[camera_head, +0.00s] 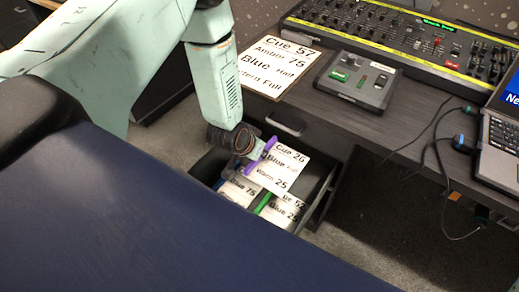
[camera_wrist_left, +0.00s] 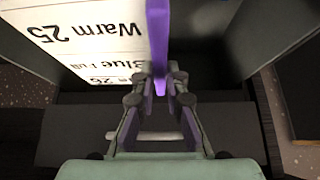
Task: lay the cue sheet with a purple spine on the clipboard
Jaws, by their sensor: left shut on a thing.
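The cue sheet with a purple spine (camera_head: 283,167) reads "Cue 26" and is above the open drawer. My left gripper (camera_head: 259,150) is shut on its purple spine. In the left wrist view the purple spine (camera_wrist_left: 158,38) runs between the fingers (camera_wrist_left: 160,85), with the white page (camera_wrist_left: 85,35) to the left. On the desk lies a large white sheet with a brownish edge (camera_head: 270,68), reading "Cue 57"; it appears to be on the clipboard, though little board shows. My right gripper is not in view.
The open drawer (camera_head: 322,203) holds other cue sheets, including one with a green spine (camera_head: 262,204) and one at its left (camera_head: 238,190). A small fader box (camera_head: 357,80), a long lighting console (camera_head: 410,35) and a laptop (camera_head: 500,125) with cables occupy the desk (camera_head: 405,125).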

